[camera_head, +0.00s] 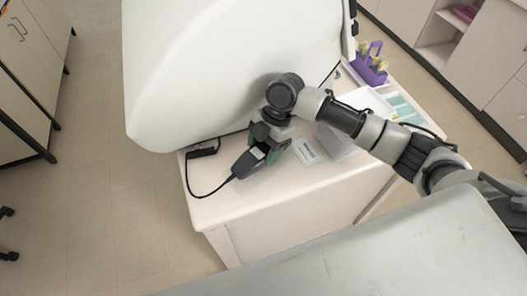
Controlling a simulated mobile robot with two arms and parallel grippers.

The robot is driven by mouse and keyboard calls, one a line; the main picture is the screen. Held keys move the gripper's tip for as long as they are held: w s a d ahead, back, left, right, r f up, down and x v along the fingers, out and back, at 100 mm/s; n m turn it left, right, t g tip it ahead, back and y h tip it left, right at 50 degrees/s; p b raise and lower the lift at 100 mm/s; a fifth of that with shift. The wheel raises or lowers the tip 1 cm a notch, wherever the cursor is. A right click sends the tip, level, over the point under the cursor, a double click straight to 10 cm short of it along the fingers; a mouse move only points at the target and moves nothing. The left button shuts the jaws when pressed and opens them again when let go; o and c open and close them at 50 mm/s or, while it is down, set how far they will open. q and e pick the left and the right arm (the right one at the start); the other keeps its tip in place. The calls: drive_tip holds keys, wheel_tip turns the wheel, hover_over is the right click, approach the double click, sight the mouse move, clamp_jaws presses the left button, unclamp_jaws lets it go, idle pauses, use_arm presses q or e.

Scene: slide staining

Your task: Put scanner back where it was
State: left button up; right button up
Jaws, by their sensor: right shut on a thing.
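My right gripper (269,146) points down and is shut on the scanner. The fingertips are largely hidden behind the wrist and the scanner. I cannot tell whether the scanner touches the table. The cable loops left to a small black piece (203,150) at the table's left edge. My left gripper is not in view.
A large white rounded machine (200,75) fills the table's back left. A small white slide-like tray (306,151), a clear container (338,143) and a purple rack (369,68) stand to the right. The table's front strip is clear.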

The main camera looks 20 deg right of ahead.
sight(264, 154)
wheel_tip(264, 154, down, 3)
drive_tip(key=shift+w+f+p, duration=0.15)
drive_tip(key=shift+p, duration=0.2)
drive_tip(key=o, duration=1)
drive_tip(key=shift+f, duration=0.1)
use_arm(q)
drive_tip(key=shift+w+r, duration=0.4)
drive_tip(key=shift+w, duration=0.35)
use_arm(e)
drive_tip(key=shift+d+r, duration=0.15)
drive_tip(key=shift+r, duration=0.25)
use_arm(q)
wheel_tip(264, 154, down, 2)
drive_tip(key=shift+b, duration=1.1)
use_arm(e)
drive_tip(key=v, duration=0.6)
drive_tip(key=shift+w+d+r, duration=0.1)
drive_tip(key=shift+d+r, duration=0.05)
drive_tip(key=shift+r, duration=0.25)
